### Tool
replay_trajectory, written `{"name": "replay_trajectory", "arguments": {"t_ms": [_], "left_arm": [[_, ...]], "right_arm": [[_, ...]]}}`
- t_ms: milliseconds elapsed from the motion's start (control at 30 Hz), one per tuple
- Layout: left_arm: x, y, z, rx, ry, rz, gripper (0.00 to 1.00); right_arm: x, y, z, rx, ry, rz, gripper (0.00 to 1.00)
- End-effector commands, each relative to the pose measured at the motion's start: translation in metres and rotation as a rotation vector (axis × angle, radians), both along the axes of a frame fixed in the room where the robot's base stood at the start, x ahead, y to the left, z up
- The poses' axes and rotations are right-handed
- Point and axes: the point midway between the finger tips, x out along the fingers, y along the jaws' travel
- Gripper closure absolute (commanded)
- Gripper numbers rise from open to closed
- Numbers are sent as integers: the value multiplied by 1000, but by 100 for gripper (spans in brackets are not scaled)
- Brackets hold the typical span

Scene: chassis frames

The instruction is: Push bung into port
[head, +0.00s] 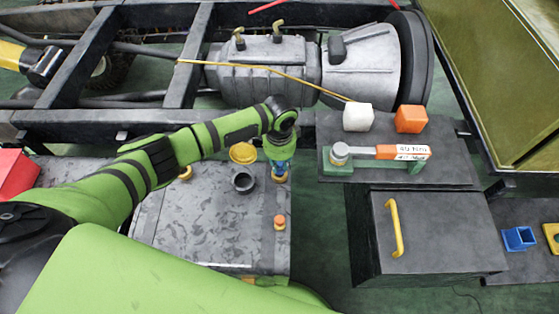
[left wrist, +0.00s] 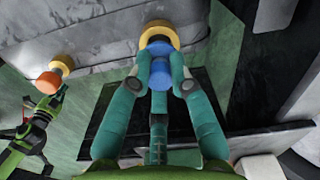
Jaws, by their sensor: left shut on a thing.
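My left gripper (head: 279,170) is above the right edge of the grey tank, with its fingers pointing down. It is shut on a blue bung (left wrist: 159,62), held between the teal fingertips in the left wrist view. A yellow-orange ring-shaped port (left wrist: 160,33) is right at the bung's far end. The bung is in line with it, but I cannot tell how deep it sits. In the head view the bung (head: 281,177) is partly hidden by the fingers.
An orange knob-like fitting (head: 280,222) stands on the grey tank (head: 200,225) nearer to me. A dark cup (head: 243,181) and yellow cap (head: 243,153) are close left of the gripper. A torque wrench (head: 375,152), white cube (head: 358,117) and orange cube (head: 411,119) sit on the shelf at right.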

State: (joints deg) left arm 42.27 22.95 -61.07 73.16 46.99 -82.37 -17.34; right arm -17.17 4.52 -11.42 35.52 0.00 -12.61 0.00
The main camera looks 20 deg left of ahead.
Motion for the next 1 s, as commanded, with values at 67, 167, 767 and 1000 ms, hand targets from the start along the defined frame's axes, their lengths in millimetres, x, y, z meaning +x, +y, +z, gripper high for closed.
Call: {"name": "replay_trajectory", "arguments": {"t_ms": [67,167,767,1000], "left_arm": [[0,0,-3,0,0,0,100],[0,0,-5,0,0,0,100],[0,0,-21,0,1,0,100],[0,0,-26,0,1,0,75]], "right_arm": [[0,0,-2,0,0,0,100],[0,0,-3,0,0,1,100],[0,-1,-11,-1,1,1,100],[0,-1,-13,-1,1,1,100]]}}
